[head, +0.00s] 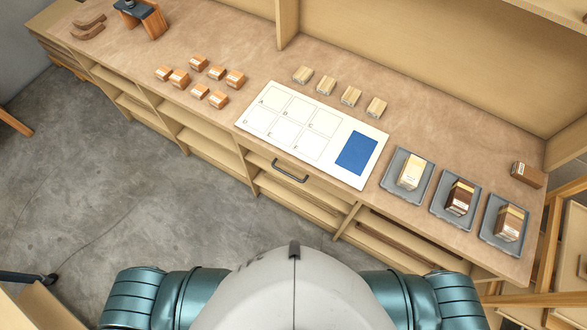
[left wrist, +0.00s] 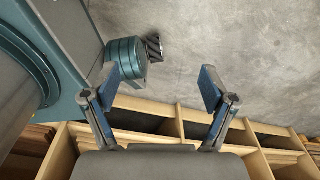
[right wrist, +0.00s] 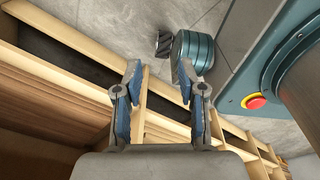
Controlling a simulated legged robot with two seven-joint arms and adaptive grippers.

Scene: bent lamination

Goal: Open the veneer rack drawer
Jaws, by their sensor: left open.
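The veneer rack drawer (head: 270,165) is set under the front edge of the workbench, below the white board. Its dark bar handle (head: 290,171) faces the aisle. The drawer front looks flush with the cabinet, with no visible gap. Neither gripper shows in the head view. In the left wrist view my left gripper (left wrist: 160,82) is open and empty, with wooden shelf compartments behind it. In the right wrist view my right gripper (right wrist: 160,80) is open and empty, its fingers apart, in front of wooden shelving. I cannot make out the handle in either wrist view.
On the bench (head: 240,55) lie a white board (head: 268,133) with a blue patch, several small wood blocks, and grey trays (head: 389,181) holding blocks. Open shelves (head: 205,146) flank the drawer. A wooden frame stands at right.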

